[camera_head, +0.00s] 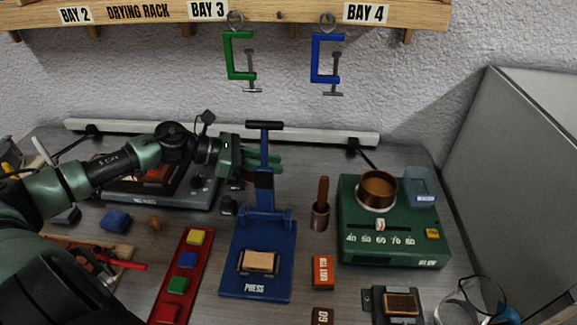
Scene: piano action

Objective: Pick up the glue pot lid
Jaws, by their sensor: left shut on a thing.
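The copper-coloured glue pot (377,190) stands on the green glue unit (395,238) at the right. Its top looks open, and I cannot make out a separate lid on it. My left gripper (272,163) reaches in from the left, level with the upright lever of the blue press (257,270). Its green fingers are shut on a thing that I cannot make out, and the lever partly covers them. The gripper is well to the left of the pot. My right gripper is not in view.
A wooden-handled tool stands in a small cup (320,217) between press and glue unit. A red tray (182,280) with coloured blocks lies left of the press. Green (238,58) and blue (322,58) clamps hang above. A grey panel (515,185) bounds the right.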

